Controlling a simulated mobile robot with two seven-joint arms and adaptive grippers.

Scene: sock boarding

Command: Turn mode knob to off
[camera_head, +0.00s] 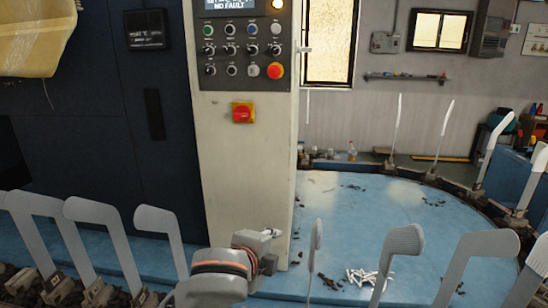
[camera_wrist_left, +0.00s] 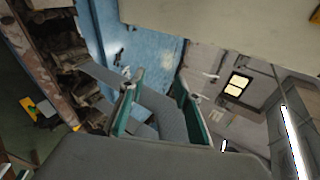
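The control panel (camera_head: 243,45) is on the pale machine column, with rows of small knobs and buttons. Its labels are too small to read, so I cannot tell which one is the mode knob. My left gripper (camera_head: 268,243) is low in front of the column, well below the panel and apart from it. In the left wrist view its two green-padded fingers (camera_wrist_left: 160,112) stand apart, and I see nothing held. A grey board shape shows between and beyond them. My right gripper is not in view.
A red rotary switch (camera_head: 242,113) on a yellow plate sits below the panel, and a red mushroom button (camera_head: 275,71) is at its lower right. Upright grey sock boards (camera_head: 403,243) ring the blue table (camera_head: 345,215). White pieces (camera_head: 361,276) lie on the table.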

